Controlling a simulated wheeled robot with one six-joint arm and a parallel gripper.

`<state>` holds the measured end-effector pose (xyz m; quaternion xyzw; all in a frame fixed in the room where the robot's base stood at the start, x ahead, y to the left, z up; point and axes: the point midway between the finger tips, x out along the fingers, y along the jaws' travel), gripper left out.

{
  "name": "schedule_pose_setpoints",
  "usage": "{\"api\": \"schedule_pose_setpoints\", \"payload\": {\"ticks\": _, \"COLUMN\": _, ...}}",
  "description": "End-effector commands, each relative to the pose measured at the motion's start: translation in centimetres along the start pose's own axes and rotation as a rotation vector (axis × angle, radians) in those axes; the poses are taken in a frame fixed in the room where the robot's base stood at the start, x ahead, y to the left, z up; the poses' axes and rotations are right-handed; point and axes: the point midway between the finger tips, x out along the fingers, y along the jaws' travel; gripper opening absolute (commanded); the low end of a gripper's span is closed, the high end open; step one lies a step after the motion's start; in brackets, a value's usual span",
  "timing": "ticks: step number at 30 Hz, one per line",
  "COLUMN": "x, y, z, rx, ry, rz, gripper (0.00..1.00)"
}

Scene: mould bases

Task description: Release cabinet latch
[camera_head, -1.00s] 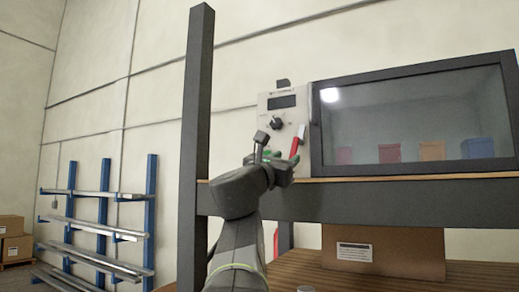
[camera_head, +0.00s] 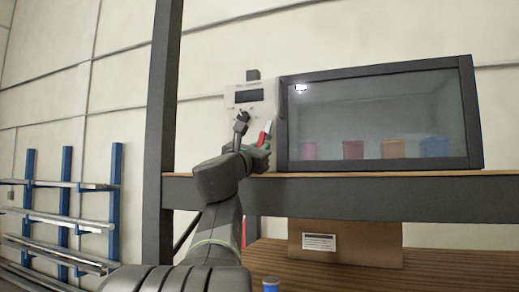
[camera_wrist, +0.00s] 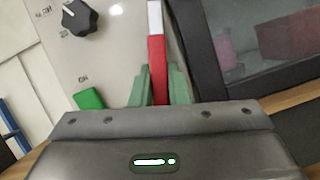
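The latch is a red handle with a pale tip (camera_wrist: 157,50), on the white control panel (camera_head: 240,106) at the left of the glass-fronted cabinet (camera_head: 380,115). In the head view the red handle (camera_head: 264,135) leans slightly right, beside the cabinet's dark frame. My gripper (camera_wrist: 158,82) has its green fingers at the lower part of the handle, one on each side. No gap shows between fingers and handle, so it looks shut on it. The handle's lower end is hidden behind my gripper body. In the head view my wrist hides much of the gripper (camera_head: 258,155).
A black dial (camera_wrist: 77,19) and a green button (camera_wrist: 89,98) sit on the panel left of my fingers. Coloured containers (camera_head: 393,148) stand behind the glass. The dark post (camera_head: 162,90) is left of my arm. A cardboard box (camera_head: 350,243) is below the shelf.

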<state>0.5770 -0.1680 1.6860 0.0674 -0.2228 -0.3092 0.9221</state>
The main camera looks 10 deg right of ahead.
Motion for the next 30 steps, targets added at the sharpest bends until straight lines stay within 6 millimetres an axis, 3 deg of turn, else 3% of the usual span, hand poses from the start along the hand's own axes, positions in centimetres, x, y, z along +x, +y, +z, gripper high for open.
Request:
{"api": "schedule_pose_setpoints", "payload": {"ticks": 12, "x": 0.01, "y": -1.0, "z": 0.1, "rx": -0.241, "ry": -0.002, "rz": 0.098, "gripper": 0.0}}
{"api": "schedule_pose_setpoints", "payload": {"ticks": 22, "x": 0.04, "y": -0.96, "z": 0.17, "rx": -0.261, "ry": -0.001, "rz": 0.108, "gripper": 0.0}}
{"api": "schedule_pose_setpoints", "payload": {"ticks": 23, "x": 0.04, "y": -0.96, "z": 0.17, "rx": -0.261, "ry": -0.001, "rz": 0.108, "gripper": 0.18}}
{"api": "schedule_pose_setpoints", "payload": {"ticks": 25, "x": 0.04, "y": -0.96, "z": 0.17, "rx": -0.261, "ry": -0.001, "rz": 0.107, "gripper": 0.32}}
{"api": "schedule_pose_setpoints", "payload": {"ticks": 26, "x": 0.04, "y": -0.96, "z": 0.17, "rx": -0.261, "ry": -0.001, "rz": 0.107, "gripper": 0.36}}
{"api": "schedule_pose_setpoints", "payload": {"ticks": 30, "x": 0.05, "y": -0.97, "z": 0.16, "rx": -0.26, "ry": 0.0, "rz": 0.107, "gripper": 0.36}}
